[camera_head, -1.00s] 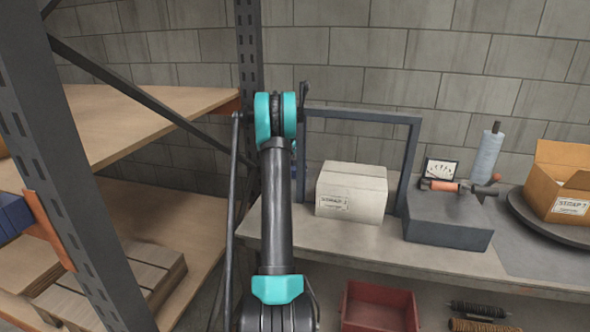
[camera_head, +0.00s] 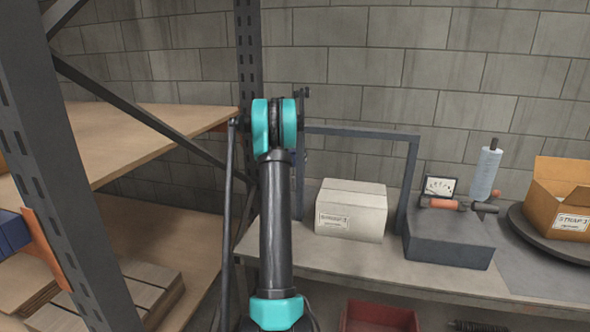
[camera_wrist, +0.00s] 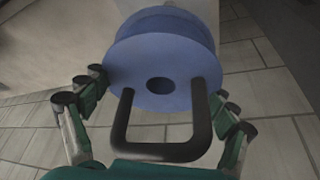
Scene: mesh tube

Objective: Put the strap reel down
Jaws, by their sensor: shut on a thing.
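The strap reel (camera_wrist: 165,55) is a blue spool with a round hole in its flange, seen in the wrist view. A black U-shaped handle (camera_wrist: 160,152) stands out from the flange toward the camera. My gripper (camera_wrist: 158,92) is shut on the reel, with a green and grey finger on either side of it. Tiled floor or wall shows behind the reel. In the head view the reel and gripper are hidden behind my arm or out of frame.
A grey bench (camera_head: 400,273) carries a white carton (camera_head: 350,210), a dark block (camera_head: 447,240), a gauge (camera_head: 438,188), a wrapped roll (camera_head: 487,172) and an open cardboard box (camera_head: 560,200). A red bin (camera_head: 380,318) is below. A wooden-shelved rack (camera_head: 150,118) stands left.

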